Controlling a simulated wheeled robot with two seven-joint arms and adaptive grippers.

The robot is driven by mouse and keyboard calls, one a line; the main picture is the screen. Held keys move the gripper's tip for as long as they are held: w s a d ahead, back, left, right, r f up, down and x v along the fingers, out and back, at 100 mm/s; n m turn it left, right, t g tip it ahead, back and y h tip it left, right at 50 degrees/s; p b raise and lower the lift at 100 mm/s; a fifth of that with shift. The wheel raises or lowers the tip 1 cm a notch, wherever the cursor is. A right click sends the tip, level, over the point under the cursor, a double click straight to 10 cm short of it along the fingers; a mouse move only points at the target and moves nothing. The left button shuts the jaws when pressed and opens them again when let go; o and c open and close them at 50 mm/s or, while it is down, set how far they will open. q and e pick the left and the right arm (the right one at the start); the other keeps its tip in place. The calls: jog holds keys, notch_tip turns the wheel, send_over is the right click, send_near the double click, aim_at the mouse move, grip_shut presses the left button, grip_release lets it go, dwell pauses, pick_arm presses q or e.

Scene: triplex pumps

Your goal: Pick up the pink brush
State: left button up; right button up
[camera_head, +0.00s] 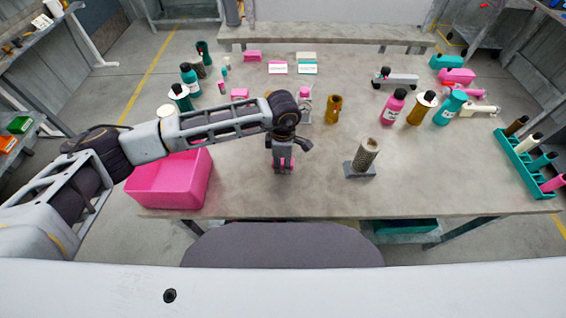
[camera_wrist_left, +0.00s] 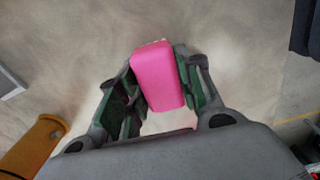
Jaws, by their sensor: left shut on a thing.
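The pink brush (camera_wrist_left: 157,76) shows in the left wrist view as a pink block between the two fingers of my left gripper (camera_wrist_left: 155,85). The gripper is shut on it, with a finger against each side. In the head view my left gripper (camera_head: 283,163) points down over the near middle of the table, and a little of the pink brush shows between its fingers. The underside of the brush is hidden, and I cannot tell whether it touches the table. My right gripper is not in view.
A pink bin (camera_head: 170,185) stands at the table's left edge, under my left arm. Bottles (camera_head: 391,108) and a green rack (camera_head: 525,162) stand farther right.

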pick_arm(q)
notch_tip(320, 180, up, 8)
jog(key=shift+r+b, duration=0.2)
jog(key=shift+b, duration=0.2)
jog(key=shift+r, duration=0.65)
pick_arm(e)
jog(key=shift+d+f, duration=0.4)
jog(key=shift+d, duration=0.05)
